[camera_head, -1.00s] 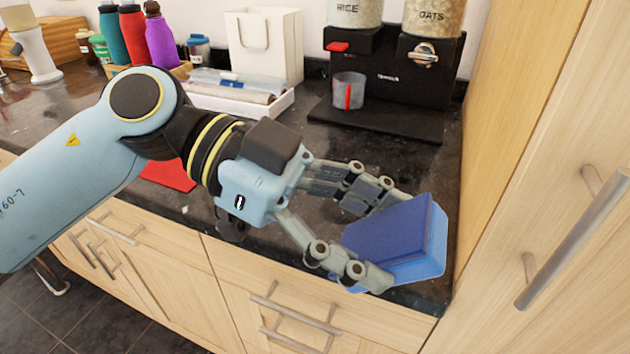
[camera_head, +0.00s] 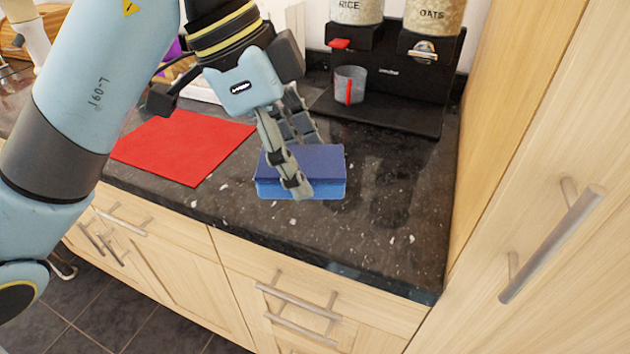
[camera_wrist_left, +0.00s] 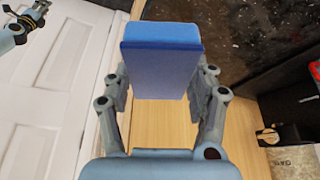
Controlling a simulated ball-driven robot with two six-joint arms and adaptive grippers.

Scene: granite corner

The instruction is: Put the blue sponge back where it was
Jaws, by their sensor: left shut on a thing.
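The blue sponge (camera_head: 318,170) has a dark blue top layer and a lighter blue lower layer. In the head view it is over the dark granite counter, right of the red mat (camera_head: 183,147). My left gripper (camera_head: 302,178) is shut on it, with one finger across its near side. I cannot tell whether the sponge touches the counter. In the left wrist view the sponge (camera_wrist_left: 162,62) sits between the two fingers of the left gripper (camera_wrist_left: 160,90). Part of my other arm shows at the top left of that view, its gripper (camera_wrist_left: 22,22) too small to judge.
A black cereal dispenser (camera_head: 395,80) with rice and oats containers and a grey cup (camera_head: 350,85) stands at the back. A tall wooden cabinet (camera_head: 545,150) bounds the right. The counter (camera_head: 390,215) between sponge and cabinet is clear. Drawers lie below its front edge.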

